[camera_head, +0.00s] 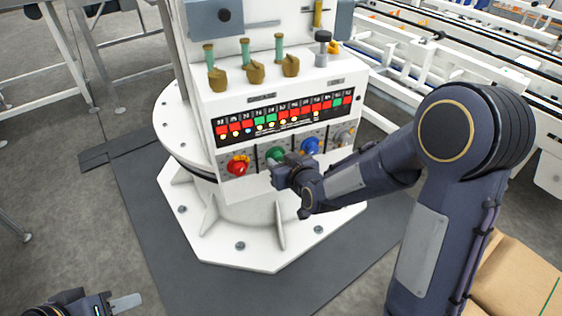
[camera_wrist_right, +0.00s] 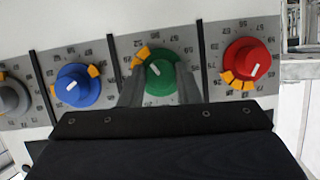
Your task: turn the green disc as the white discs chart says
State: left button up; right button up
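The green disc (camera_wrist_right: 160,78) is a round dial with a white pointer line on a grey numbered plate, with orange markers at its upper left. My right gripper (camera_wrist_right: 160,88) has one finger on each side of it, with no clear gap showing. In the head view the right gripper (camera_head: 281,166) covers part of the green disc (camera_head: 274,154). Above the dials, a black chart strip (camera_head: 285,115) carries numbers, red and green squares and small round lights, too small to read surely. My left gripper (camera_head: 122,303) is at the lower left edge, partly cut off and away from the panel.
A red dial (camera_head: 238,165), a blue dial (camera_head: 310,145) and a grey dial (camera_head: 343,136) share the panel with the green one. Several knobbed levers (camera_head: 254,72) stick up above the chart. A cardboard box (camera_head: 515,280) is at the lower right; white conveyor frames (camera_head: 440,55) stand behind.

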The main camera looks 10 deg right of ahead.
jog(key=c, duration=0.3)
jog(key=m+y+b, duration=0.1)
jog(key=b, duration=0.1)
jog(key=m+b, duration=0.1)
jog(key=b, duration=0.2)
jog(key=m+y+b, duration=0.1)
jog(key=m+b, duration=0.1)
jog(key=shift+d+f+y+b, duration=0.25)
jog(key=shift+d+y+b, duration=0.05)
jog(key=shift+b, duration=0.1)
jog(key=shift+r+m+y, duration=0.15)
jog(key=shift+m+y, duration=0.15)
jog(key=shift+m, duration=0.3)
jog(key=shift+m+y+p, duration=0.7)
jog(key=shift+m+p, duration=0.3)
jog(key=shift+p, duration=0.15)
jog(key=shift+m+t+y+p, duration=0.3)
jog(key=shift+m+t+p, duration=0.15)
jog(key=shift+m, duration=0.35)
jog(key=shift+f+m+t+y, duration=0.2)
jog(key=shift+m+t+y, duration=0.15)
jog(key=shift+m, duration=0.65)
jog(key=shift+m+t+y+p, duration=0.3)
jog(key=shift+m+t, duration=0.3)
jog(key=shift+m, duration=0.9)
